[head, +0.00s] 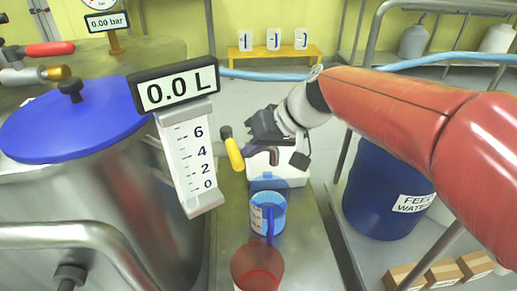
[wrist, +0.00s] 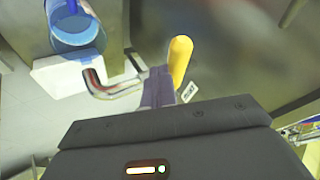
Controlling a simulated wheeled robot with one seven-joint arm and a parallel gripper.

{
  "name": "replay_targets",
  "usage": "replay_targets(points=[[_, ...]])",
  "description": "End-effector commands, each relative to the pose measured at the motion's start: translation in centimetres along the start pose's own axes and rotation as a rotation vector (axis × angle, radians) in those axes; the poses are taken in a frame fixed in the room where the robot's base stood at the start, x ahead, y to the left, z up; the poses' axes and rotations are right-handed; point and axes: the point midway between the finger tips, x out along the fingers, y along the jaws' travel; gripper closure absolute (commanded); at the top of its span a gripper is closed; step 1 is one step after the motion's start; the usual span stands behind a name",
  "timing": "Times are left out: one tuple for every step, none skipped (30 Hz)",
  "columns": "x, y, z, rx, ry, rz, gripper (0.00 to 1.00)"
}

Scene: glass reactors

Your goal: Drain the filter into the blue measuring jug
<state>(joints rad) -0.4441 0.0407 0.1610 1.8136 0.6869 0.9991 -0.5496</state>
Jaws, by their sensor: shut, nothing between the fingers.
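The blue measuring jug (head: 267,217) stands upright on the steel bench in front of a white block (head: 292,160). It also shows at the top left of the wrist view (wrist: 75,32). A yellow valve handle (head: 234,155) sticks out beside the tank; in the wrist view the yellow handle (wrist: 180,60) is just right of my fingers. A bent metal spout (wrist: 108,88) points toward the jug. My gripper (head: 255,137) is shut and empty, close beside the handle; I cannot tell whether they touch. The level display (head: 176,91) reads 0.0 L.
A steel tank (head: 100,215) with a blue lid (head: 72,120) fills the left. A red jug (head: 257,268) stands at the front of the bench. A blue feed water drum (head: 385,195) and several boxes (head: 442,272) are at the right. Numbered stand (head: 275,52) behind.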

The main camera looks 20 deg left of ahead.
Motion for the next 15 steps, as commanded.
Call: replay_targets(points=[[0.3,-0.2,0.2,-0.001,0.0,-0.001,1.0],[0.3,-0.3,0.2,-0.001,-0.001,-0.001,1.0],[0.4,-0.6,0.3,0.0,-0.001,-0.002,1.0],[0.5,-0.7,0.3,-0.001,-0.001,-0.002,1.0],[0.5,-0.9,0.3,-0.001,-0.002,-0.002,1.0],[0.6,-1.1,0.4,-0.001,-0.002,-0.002,1.0],[0.6,-1.2,0.4,-0.001,-0.002,-0.002,1.0],[0.6,-1.3,0.4,-0.001,-0.002,-0.002,1.0],[0.7,-1.4,0.4,-0.001,-0.002,-0.002,1.0],[0.7,-1.5,0.5,-0.001,-0.002,-0.002,1.0],[0.7,-1.6,0.5,-0.001,-0.002,-0.002,1.0],[0.8,-1.7,0.5,-0.001,-0.002,-0.002,1.0],[0.8,-1.7,0.5,-0.001,-0.002,-0.002,1.0],[0.8,-1.8,0.5,-0.001,-0.002,-0.002,1.0],[0.8,-1.9,0.5,-0.002,-0.002,-0.002,1.0]])
